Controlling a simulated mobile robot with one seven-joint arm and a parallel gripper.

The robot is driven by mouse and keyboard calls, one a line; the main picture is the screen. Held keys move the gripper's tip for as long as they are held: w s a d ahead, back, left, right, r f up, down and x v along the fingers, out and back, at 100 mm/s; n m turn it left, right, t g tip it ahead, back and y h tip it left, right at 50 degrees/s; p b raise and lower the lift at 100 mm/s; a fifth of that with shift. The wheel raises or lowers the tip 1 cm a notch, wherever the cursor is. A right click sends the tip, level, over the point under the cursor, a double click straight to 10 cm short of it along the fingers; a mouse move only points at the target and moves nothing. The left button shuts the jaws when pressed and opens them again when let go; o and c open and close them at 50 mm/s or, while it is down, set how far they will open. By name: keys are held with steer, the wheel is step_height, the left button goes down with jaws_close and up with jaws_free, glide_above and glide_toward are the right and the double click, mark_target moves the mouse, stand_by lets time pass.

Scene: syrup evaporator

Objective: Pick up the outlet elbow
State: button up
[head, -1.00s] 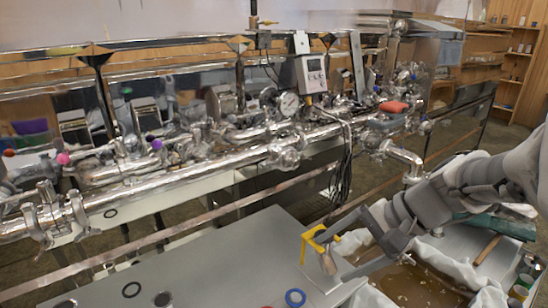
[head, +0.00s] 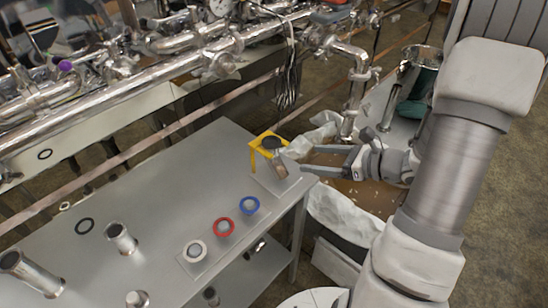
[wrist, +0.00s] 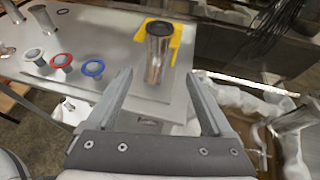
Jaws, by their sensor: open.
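A short shiny metal fitting with a dark round top stands at the near right corner of the grey table (head: 150,200), by a yellow holder (head: 266,138). It is the likeliest outlet elbow (head: 279,167), though no bend shows clearly. In the wrist view the fitting (wrist: 157,58) is upright, ahead of my gripper (wrist: 160,75) and roughly centred between its fingers. The yellow holder is partly hidden behind it. My gripper (head: 300,161) is open and empty in the head view, its fingers pointing left toward the fitting from the table's right edge.
Blue (head: 249,204), red (head: 223,226) and white (head: 195,250) ringed pieces stand left of the fitting. A metal pipe (head: 356,75) hangs from the evaporator behind my gripper. A trough of brown liquid (head: 370,195) lies to the right.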

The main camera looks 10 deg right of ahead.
mark_target(278, 156)
steer(key=x, duration=0.8)
steer(key=shift+w+a+f, duration=0.1)
steer(key=shift+w+a, duration=0.05)
steer(key=shift+a, duration=0.05)
steer(key=shift+x, duration=2.6)
steer(key=shift+a, duration=0.1)
jaws_close()
